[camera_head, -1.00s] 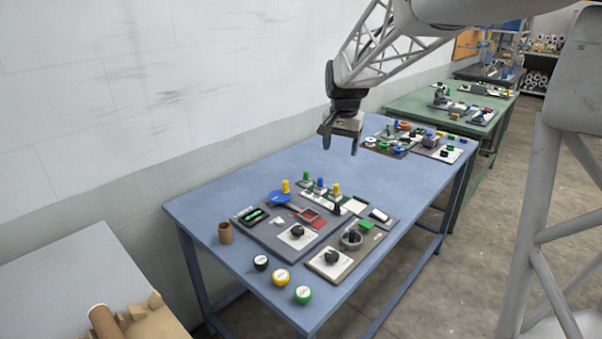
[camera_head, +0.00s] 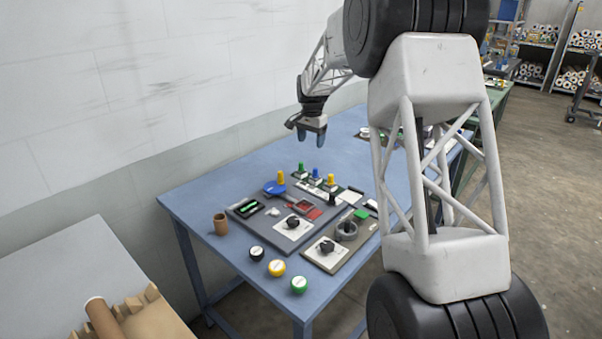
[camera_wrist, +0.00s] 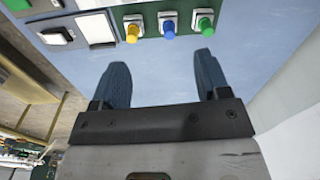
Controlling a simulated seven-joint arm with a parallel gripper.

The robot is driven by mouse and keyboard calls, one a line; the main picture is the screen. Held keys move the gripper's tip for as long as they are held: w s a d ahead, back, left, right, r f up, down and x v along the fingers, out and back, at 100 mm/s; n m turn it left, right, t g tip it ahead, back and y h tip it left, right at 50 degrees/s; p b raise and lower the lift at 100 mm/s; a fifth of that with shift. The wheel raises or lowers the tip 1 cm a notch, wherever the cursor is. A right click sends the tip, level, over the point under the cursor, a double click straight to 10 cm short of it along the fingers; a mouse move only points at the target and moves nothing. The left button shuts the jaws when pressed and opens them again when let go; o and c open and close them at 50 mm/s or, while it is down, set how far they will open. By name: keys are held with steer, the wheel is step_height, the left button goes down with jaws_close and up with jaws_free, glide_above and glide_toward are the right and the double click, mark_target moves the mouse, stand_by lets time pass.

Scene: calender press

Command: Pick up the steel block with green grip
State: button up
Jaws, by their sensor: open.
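The steel block with green grip (camera_head: 301,170) stands upright on the blue table, at the far end of a short row with blue- and yellow-gripped blocks. In the wrist view its green knob and square steel base (camera_wrist: 205,22) show at the top, beyond the right fingertip and apart from it. My gripper (camera_head: 310,138) hangs above the table behind the row, fingers pointing down. In the wrist view my gripper (camera_wrist: 161,64) is open, with bare blue tabletop between its fingers.
The blue-gripped block (camera_wrist: 169,24) and yellow-gripped block (camera_wrist: 132,32) stand close beside the green one. A blue round tool (camera_head: 273,188) and another yellow-topped piece (camera_head: 281,177) lie nearby. A brown cup (camera_head: 221,225) stands at the left edge. The tabletop behind the row is clear.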

steer(key=m, duration=0.2)
glide_above(301, 162)
step_height(301, 162, down, 10)
steer(key=shift+s+f, duration=0.1)
steer(key=shift+f, duration=1.25)
steer(key=shift+f, duration=0.1)
steer(key=shift+f, duration=2.5)
steer(key=c, duration=1)
